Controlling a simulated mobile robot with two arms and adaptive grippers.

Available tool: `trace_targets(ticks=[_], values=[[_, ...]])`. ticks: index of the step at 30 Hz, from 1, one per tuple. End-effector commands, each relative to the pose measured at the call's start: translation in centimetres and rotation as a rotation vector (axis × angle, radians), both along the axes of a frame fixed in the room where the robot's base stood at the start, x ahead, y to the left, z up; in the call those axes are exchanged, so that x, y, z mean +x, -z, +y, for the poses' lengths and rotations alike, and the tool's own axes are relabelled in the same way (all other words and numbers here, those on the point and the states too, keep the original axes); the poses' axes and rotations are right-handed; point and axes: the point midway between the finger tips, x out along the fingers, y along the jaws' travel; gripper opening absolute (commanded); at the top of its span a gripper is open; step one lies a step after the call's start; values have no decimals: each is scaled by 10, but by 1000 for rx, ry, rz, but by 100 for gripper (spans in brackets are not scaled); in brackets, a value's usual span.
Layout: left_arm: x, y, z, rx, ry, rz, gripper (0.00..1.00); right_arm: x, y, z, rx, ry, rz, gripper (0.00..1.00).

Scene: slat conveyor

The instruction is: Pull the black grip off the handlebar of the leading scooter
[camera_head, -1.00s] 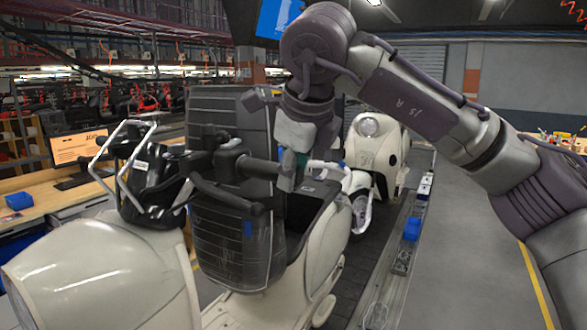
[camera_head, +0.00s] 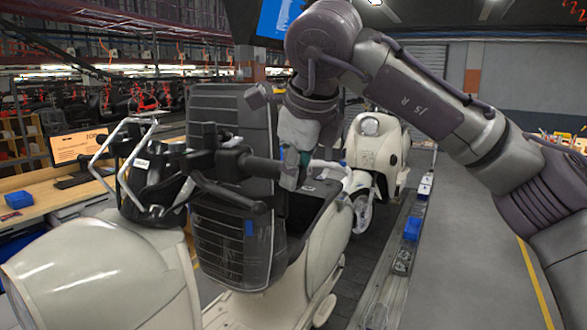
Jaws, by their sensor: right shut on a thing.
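The leading scooter (camera_head: 110,270) is cream-coloured and stands in the left foreground. Its handlebar area is black, and a black grip (camera_head: 262,168) sticks out to the right from it, in front of a dark ribbed panel. My right gripper (camera_head: 290,180) comes down from above at the outer end of this grip and is shut on it. The fingers hide the grip's end. The grip still appears in line with the handlebar; whether it has slid along the bar I cannot tell. My left gripper is not in view.
Another cream scooter (camera_head: 375,150) stands behind on the conveyor. A conveyor side rail (camera_head: 385,285) with a blue box (camera_head: 412,228) runs along the right. A workbench with a monitor (camera_head: 80,152) is at the left. The grey floor at the right is clear.

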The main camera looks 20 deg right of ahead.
Motion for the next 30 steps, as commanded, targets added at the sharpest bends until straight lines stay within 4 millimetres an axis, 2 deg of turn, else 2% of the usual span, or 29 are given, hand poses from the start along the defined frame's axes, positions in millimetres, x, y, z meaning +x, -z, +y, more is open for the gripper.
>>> trace_targets(ticks=[30], values=[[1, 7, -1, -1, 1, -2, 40, -10, 0, -9, -2, 1, 2, 2]])
